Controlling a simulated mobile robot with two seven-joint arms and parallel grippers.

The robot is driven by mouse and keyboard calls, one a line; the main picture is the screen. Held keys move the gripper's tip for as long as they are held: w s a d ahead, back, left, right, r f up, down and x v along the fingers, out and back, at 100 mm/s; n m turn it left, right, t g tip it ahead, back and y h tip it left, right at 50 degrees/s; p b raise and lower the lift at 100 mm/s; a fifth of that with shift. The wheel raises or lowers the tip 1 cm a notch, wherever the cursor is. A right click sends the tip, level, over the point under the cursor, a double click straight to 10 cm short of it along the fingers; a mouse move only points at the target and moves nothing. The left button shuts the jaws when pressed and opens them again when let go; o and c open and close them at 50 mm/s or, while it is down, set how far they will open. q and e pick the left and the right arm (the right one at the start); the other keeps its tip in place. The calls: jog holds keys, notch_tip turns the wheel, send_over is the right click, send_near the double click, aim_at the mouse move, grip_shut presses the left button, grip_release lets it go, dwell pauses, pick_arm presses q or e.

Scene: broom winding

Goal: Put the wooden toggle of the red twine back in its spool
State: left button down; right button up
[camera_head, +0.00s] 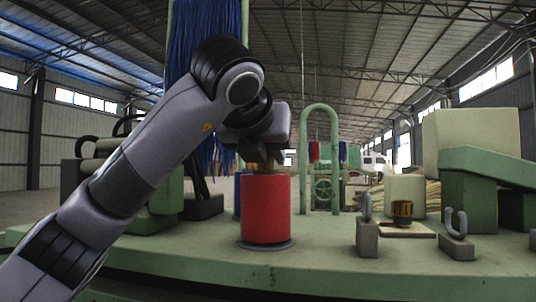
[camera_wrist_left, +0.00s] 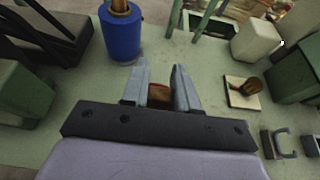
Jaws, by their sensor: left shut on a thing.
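The spool of red twine (camera_head: 265,210) stands upright on a dark round base on the green table. My left gripper (camera_head: 265,162) is directly above it, pointing down, with its fingertips close to the spool's top. In the left wrist view, the fingers (camera_wrist_left: 160,90) are shut on a brown wooden piece, the toggle (camera_wrist_left: 159,88). The red spool does not show in that view. I cannot tell whether the toggle touches the spool's top or sits in it. My right gripper is not in view.
A blue spool (camera_wrist_left: 122,38) stands close behind the red one. A green arch (camera_head: 305,130) rises behind. The front table is clear.

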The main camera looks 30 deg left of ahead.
pick_arm(q)
jog(key=c, duration=0.9)
grip_release()
jog(key=shift+o, duration=0.2)
jog(key=shift+s+r, duration=0.1)
jog(key=shift+s+d+r, duration=0.15)
jog(key=shift+s, duration=0.15)
jog(key=b+v, duration=0.2)
jog(key=v, duration=0.9)
jog(key=shift+r, duration=0.1)
